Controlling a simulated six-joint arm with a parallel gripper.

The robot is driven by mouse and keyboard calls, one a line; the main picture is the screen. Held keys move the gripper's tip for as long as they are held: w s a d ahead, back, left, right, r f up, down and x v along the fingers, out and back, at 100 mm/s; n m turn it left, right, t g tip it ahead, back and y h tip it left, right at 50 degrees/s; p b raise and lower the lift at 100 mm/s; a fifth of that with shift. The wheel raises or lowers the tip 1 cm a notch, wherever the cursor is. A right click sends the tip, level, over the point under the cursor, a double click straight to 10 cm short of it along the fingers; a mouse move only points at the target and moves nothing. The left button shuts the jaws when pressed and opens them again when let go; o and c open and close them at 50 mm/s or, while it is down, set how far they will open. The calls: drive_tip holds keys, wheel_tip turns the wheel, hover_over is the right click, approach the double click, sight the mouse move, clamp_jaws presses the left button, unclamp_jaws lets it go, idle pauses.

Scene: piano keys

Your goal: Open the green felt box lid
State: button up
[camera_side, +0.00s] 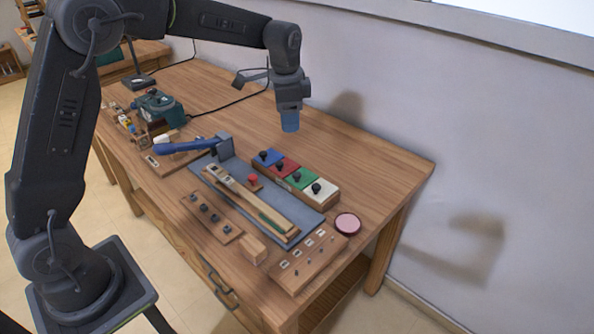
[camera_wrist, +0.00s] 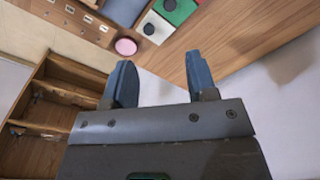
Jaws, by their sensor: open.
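The green felt lid (camera_side: 299,180) lies flat on a wooden box, between the red lid (camera_side: 291,167) and the white lid (camera_side: 326,192). It has a small black knob (camera_side: 297,176). The green lid also shows, cut off, at the top of the wrist view (camera_wrist: 183,12). My gripper (camera_side: 290,122) is open and empty, well above the table and behind the row of lids in the side view. In the wrist view my gripper (camera_wrist: 158,66) has its two blue fingers apart with nothing between them.
A blue lid (camera_side: 264,154) is at the row's far end. A pink round tin (camera_side: 348,223) and a wooden board with small fittings (camera_side: 312,260) lie nearby. A long wooden key assembly (camera_side: 245,200) lies in front. The table right of the boxes is clear up to the wall.

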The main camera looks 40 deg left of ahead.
drive_tip(key=m, duration=0.1)
hover_over(297, 173)
wheel_tip(297, 173, down, 5)
drive_tip(key=shift+g, duration=0.4)
wheel_tip(297, 173, down, 13)
drive_tip(key=shift+s+d+f, duration=0.1)
drive_tip(key=shift+f, duration=0.05)
drive_tip(key=shift+c, duration=0.5)
clamp_jaws()
